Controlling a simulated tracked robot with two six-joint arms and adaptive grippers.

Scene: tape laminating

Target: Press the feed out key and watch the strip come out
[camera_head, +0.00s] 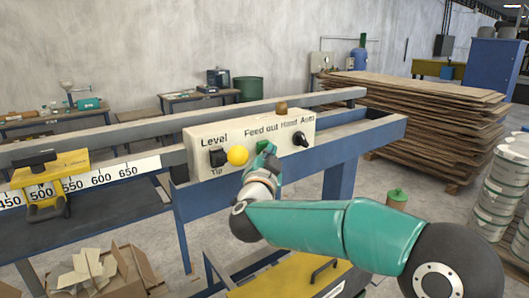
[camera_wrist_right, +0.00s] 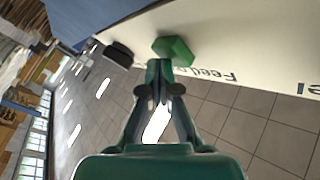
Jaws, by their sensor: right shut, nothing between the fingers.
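A cream control panel (camera_head: 215,130) is fixed to the grey-blue machine rail, with the label "Feed out" above its middle. In the right wrist view the green key (camera_wrist_right: 174,50) sits on the panel by the upside-down "Feed" lettering. My right gripper (camera_head: 265,149) is in front of the panel under that label, and in the head view it largely hides the key. In the wrist view its shut, empty fingertips (camera_wrist_right: 159,66) are right at the key's near edge; I cannot tell whether they touch it. I see no strip. My left gripper is out of view.
Beside the key are a yellow knob (camera_head: 237,156), a black Level switch (camera_head: 218,157) and a black Hand/Auto selector (camera_head: 300,139). A yellow carriage (camera_head: 50,172) sits on the scale at left. A carton of scraps (camera_head: 105,272) stands below; stacked boards (camera_head: 425,115) are behind.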

